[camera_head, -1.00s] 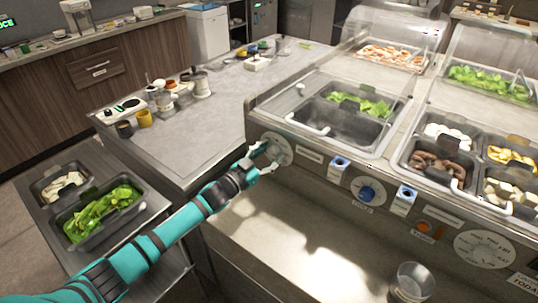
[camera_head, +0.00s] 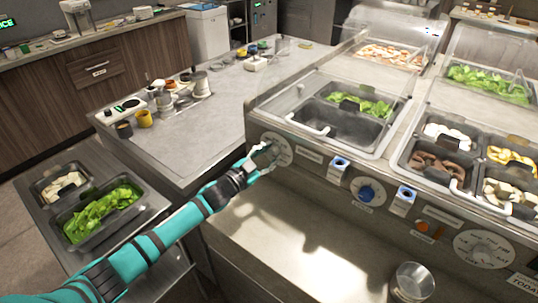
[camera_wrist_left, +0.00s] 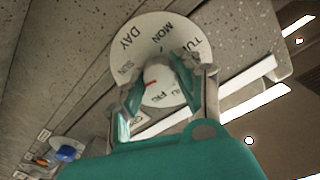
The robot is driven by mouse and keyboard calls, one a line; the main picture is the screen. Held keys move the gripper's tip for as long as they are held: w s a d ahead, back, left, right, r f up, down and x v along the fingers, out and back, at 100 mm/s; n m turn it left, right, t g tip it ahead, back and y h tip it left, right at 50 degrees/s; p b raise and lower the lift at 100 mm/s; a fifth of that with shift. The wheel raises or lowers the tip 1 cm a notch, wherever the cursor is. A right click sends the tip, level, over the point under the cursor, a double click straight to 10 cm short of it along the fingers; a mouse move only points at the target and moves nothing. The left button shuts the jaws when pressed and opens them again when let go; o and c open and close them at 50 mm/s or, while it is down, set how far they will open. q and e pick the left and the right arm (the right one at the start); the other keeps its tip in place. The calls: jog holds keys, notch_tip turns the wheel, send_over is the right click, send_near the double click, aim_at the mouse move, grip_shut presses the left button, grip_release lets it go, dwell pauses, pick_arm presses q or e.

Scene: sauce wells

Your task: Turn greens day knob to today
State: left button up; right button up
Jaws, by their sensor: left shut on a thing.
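The white day dial (camera_head: 281,146) is on the front panel of the counter, at its left end. In the left wrist view the dial (camera_wrist_left: 128,55) carries DAY, SUN, MON, TUE, THU and FRI lettering, partly covered by my fingers. My left gripper (camera_head: 264,161) reaches it from the front left. In the left wrist view my left gripper (camera_wrist_left: 163,82) is shut on the knob at the dial's middle. A short red mark (camera_wrist_left: 151,84) shows between the fingers. A sign reading TODAY (camera_head: 524,283) is at the lower right, its other text unclear. My right gripper is out of view.
A greens tray (camera_head: 72,219) is at the left.

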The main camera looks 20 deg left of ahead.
pick_arm(q)
jog(key=m, duration=0.5)
jog(key=shift+m, duration=0.4)
dwell(0.4)
jog(key=o, duration=1.1)
jog(key=shift+o, duration=0.2)
jog(key=v, duration=1.2)
jog(key=shift+s+d, duration=0.15)
